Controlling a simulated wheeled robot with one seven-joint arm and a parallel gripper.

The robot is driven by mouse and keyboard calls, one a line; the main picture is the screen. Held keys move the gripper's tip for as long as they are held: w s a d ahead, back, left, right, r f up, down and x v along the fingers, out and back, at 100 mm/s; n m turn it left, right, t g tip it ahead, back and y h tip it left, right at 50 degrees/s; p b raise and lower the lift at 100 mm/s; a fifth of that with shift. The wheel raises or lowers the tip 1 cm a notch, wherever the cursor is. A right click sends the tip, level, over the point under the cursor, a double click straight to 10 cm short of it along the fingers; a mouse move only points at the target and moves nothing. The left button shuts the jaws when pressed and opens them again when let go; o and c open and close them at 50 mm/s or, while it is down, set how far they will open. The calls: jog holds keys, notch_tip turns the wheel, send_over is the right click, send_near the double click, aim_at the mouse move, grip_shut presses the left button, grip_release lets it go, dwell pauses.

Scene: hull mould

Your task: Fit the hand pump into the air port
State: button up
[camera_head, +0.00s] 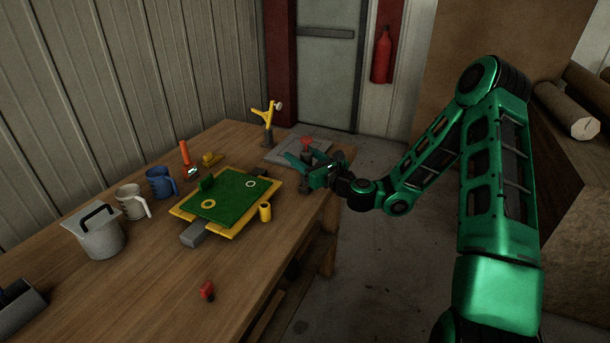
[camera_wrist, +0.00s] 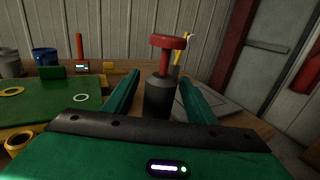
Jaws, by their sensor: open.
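The hand pump, a dark grey cylinder with a red T-shaped handle (camera_head: 306,140), stands upright at the table's far right on or by a grey plate (camera_head: 283,157). In the wrist view the pump (camera_wrist: 158,97) rises between the two green fingers of my gripper (camera_wrist: 160,80), which is open. I cannot tell whether the fingers touch it. In the head view my gripper (camera_head: 303,160) is low at the pump. The green mould (camera_head: 225,200) lies on a yellow base and carries a yellow ring (camera_head: 208,204) and a white ring (camera_head: 251,183). Which one is the air port I cannot tell.
A yellow forked stand (camera_head: 268,118) is behind the pump. A yellow cup (camera_head: 265,212) is beside the mould. Blue mug (camera_head: 160,183), white mug (camera_head: 131,202) and grey pot (camera_head: 101,238) stand left. A red block (camera_head: 207,291) lies in front; the table's front is mostly clear.

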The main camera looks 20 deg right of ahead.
jog(key=shift+w+a, duration=0.25)
jog(key=shift+w, duration=0.4)
jog(key=shift+c, duration=0.6)
grip_shut()
jog(key=shift+r, duration=0.2)
